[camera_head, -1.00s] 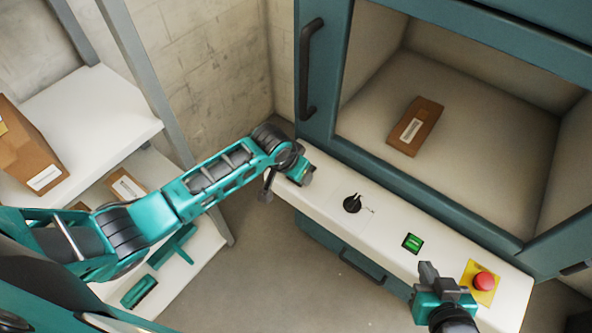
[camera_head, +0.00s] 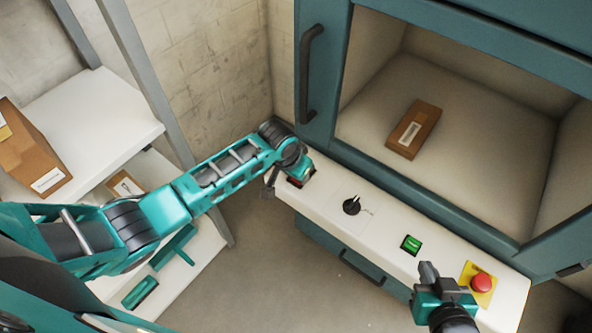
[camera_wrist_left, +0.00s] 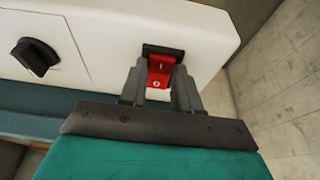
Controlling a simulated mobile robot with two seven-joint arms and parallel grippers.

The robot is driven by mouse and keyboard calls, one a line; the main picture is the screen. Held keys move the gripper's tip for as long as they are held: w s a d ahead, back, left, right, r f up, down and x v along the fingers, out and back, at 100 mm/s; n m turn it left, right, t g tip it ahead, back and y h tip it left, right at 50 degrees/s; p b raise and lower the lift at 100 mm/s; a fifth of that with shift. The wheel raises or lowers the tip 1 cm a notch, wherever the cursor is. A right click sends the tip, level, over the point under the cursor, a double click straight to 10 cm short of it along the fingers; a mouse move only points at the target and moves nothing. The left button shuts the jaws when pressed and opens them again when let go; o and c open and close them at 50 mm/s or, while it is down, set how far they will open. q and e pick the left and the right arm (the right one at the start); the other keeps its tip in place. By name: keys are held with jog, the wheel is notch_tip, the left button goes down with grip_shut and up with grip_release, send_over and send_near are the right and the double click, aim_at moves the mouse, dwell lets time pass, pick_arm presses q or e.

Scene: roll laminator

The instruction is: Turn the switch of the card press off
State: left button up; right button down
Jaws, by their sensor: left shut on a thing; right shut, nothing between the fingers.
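The card press's red switch (camera_wrist_left: 160,70) sits in a dark frame near the end of the white control panel (camera_head: 390,232). My left gripper (camera_wrist_left: 160,84) is shut on the switch, with one finger on each side of it in the left wrist view. In the head view the left gripper (camera_head: 296,180) is at the panel's left end and largely covers the switch. I cannot tell the switch's on or off position. My right gripper (camera_head: 430,274) is shut and empty, above the panel's right part near the red button.
The panel also carries a black knob (camera_head: 351,206), a green button (camera_head: 411,244) and a red emergency button (camera_head: 481,283) on a yellow plate. A brown box (camera_head: 413,130) lies inside the press. A shelf (camera_head: 100,115) with boxes stands at left.

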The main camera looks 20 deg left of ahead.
pick_arm(q)
jog(key=shift+w+d+r+g+y, duration=0.1)
jog(key=shift+w+g+y, duration=0.25)
jog(key=shift+g, duration=0.45)
jog(key=shift+r+g, duration=0.1)
jog(key=shift+g, duration=0.4)
jog(key=o, duration=1.1)
jog(key=shift+c, duration=0.2)
